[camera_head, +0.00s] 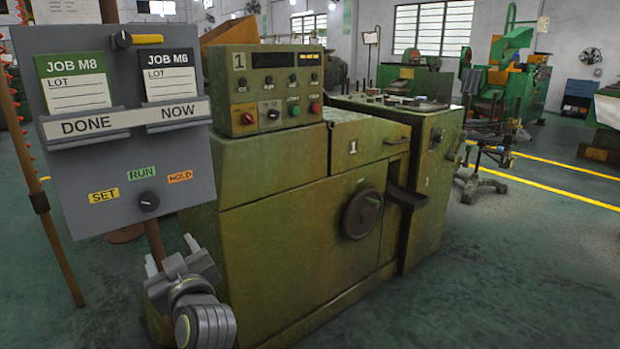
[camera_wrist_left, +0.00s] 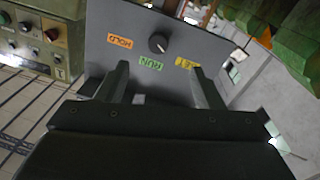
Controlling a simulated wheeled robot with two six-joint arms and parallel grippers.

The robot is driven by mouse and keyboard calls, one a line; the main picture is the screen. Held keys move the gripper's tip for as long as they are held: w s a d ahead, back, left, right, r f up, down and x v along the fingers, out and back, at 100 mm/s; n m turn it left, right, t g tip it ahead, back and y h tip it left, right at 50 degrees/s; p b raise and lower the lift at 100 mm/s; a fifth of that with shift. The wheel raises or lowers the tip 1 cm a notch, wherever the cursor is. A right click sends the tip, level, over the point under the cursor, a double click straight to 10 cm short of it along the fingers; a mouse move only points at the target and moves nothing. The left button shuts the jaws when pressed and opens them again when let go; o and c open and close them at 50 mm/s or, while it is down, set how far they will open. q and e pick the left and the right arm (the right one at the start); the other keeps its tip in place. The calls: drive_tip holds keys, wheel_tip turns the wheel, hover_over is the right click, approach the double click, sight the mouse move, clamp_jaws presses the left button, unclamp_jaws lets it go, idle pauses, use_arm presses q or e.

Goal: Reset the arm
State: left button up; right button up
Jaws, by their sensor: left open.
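My left gripper (camera_head: 170,254) is in the lower left of the head view, below the grey job board (camera_head: 110,185) and in front of its post. It is open and empty. In the left wrist view its two fingers (camera_wrist_left: 160,72) are spread apart, facing the board, which appears upside down. The black selector knob (camera_head: 148,201) sits low on the board, below the SET (camera_head: 103,196), RUN (camera_head: 141,173) and HOLD (camera_head: 180,177) labels. The knob also shows in the left wrist view (camera_wrist_left: 157,43), beyond and apart from the fingers. My right gripper is not in view.
A green JOB M8 card (camera_head: 74,82) stands at DONE and a black JOB M6 card (camera_head: 167,74) at NOW. The green heading machine (camera_head: 290,200) with its handwheel (camera_head: 361,214) stands close on the right. Open floor (camera_head: 520,270) lies farther right.

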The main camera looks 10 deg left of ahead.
use_arm(q)
drive_tip(key=s+f+m+g+h, duration=0.2)
drive_tip(key=s+f+m+h, duration=0.15)
drive_tip(key=f, duration=1.05)
drive_tip(key=s+f+m+g+h, duration=0.3)
drive_tip(key=s+f, duration=0.1)
drive_tip(key=f, duration=1.1)
drive_tip(key=s+d+f+m+g+h, duration=0.1)
drive_tip(key=s+f+m+g+h, duration=0.2)
drive_tip(key=s+f, duration=1)
drive_tip(key=s+f+g+p, duration=0.1)
drive_tip(key=s+f+p, duration=0.2)
drive_tip(key=s+p, duration=0.3)
drive_tip(key=s+f+g+h+p, duration=0.1)
drive_tip(key=s+f+p, duration=0.3)
drive_tip(key=s, duration=0.7)
drive_tip(key=s+f+m+g+h+p, duration=0.1)
drive_tip(key=s+f+p, duration=0.3)
drive_tip(key=s+p, duration=0.4)
drive_tip(key=shift+s+a+g, duration=0.25)
drive_tip(key=shift+s+g, duration=0.45)
drive_tip(key=shift+s, duration=0.15)
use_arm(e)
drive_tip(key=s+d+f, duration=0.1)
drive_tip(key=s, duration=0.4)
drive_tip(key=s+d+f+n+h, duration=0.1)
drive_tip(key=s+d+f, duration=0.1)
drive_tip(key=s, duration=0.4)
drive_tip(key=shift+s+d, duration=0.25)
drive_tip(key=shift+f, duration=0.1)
